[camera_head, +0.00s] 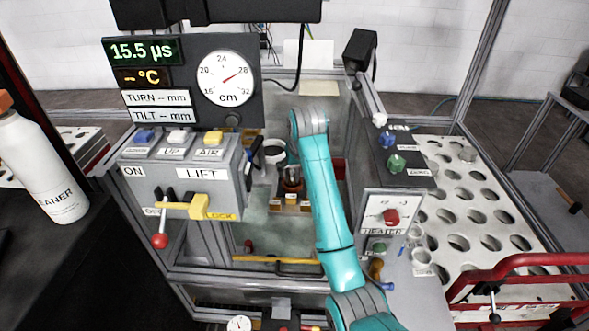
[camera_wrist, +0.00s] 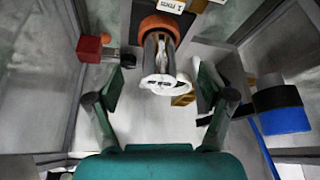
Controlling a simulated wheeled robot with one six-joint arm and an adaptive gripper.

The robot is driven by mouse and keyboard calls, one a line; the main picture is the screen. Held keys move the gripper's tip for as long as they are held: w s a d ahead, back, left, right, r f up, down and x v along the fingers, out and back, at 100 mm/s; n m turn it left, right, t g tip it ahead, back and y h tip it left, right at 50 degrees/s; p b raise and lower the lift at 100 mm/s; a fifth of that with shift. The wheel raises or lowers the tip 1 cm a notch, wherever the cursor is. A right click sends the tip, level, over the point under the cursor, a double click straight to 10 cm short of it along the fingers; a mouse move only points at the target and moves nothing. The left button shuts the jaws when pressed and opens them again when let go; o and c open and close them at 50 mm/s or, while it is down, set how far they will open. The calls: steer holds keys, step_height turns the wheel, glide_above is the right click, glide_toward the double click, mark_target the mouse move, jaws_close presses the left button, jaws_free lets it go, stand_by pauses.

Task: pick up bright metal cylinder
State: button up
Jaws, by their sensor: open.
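A shiny metal piece (camera_wrist: 158,52), which appears to be the bright cylinder, stands in an orange ring (camera_wrist: 160,24) in the wrist view. A crumpled-looking white patch covers its near end, so its exact shape is unclear. My gripper (camera_wrist: 160,92) is open and empty. Its two fingers lie left and right of the metal piece's near end, with gaps on both sides; I cannot tell the depth between them. My fingers are not clear there.
A red block (camera_wrist: 90,49) is left of my gripper and a blue-black block (camera_wrist: 280,106) is right, both in the wrist view. The grey LIFT panel (camera_head: 185,180) and the HEATER cabinet (camera_head: 392,215) flank the enclosure. A perforated table (camera_head: 470,178) stands at right.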

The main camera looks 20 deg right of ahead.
mark_target(295, 167)
steer(key=shift+w+d+r, duration=0.2)
steer(key=shift+w+r, duration=0.6)
steer(key=shift+r, duration=0.25)
steer(key=x, duration=0.5)
steer(key=shift+w+d+f, duration=0.1)
steer(key=shift+x, duration=2.65)
jaws_close()
